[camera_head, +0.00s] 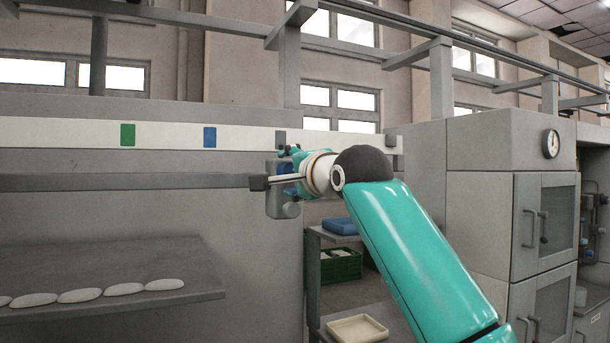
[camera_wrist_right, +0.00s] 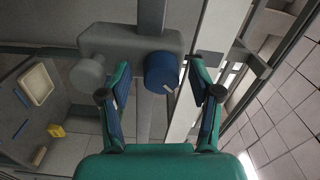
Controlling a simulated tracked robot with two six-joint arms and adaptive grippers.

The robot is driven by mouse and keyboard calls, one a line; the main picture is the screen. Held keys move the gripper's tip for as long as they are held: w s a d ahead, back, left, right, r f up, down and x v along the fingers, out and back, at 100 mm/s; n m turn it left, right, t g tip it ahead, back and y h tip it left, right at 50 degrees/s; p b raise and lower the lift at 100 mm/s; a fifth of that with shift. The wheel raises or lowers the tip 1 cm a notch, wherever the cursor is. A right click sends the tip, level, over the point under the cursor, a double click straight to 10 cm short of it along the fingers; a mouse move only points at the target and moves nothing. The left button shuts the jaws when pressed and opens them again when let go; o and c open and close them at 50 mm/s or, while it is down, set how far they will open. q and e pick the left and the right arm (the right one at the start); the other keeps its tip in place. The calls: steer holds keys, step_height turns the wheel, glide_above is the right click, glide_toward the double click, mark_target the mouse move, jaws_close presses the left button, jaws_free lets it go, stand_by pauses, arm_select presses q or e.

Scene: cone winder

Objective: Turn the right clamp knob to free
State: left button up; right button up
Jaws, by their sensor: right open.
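The blue clamp knob (camera_wrist_right: 162,72) with a white pointer mark is on a grey clamp block (camera_wrist_right: 128,42) in the right wrist view. A plain grey round knob (camera_wrist_right: 88,73) sits at the block's left end. My right gripper (camera_wrist_right: 160,84) is open, its two fingers on either side of the blue knob and apart from it in the picture; contact cannot be told. In the head view my right gripper (camera_head: 288,166) is at the grey clamp block (camera_head: 276,206), at the end of the long rail, and hides much of it. My left gripper is not in view.
A grey shelf (camera_head: 110,268) with several white pieces stands at the lower left. A white beam (camera_head: 70,133) with green and blue tags runs above the rail. A cart with a blue bin (camera_head: 340,226) and a cream tray (camera_head: 356,328) stands behind my right arm.

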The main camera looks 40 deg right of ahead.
steer(key=v, duration=1.1)
steer(key=shift+s, duration=0.15)
steer(key=shift+f, duration=0.1)
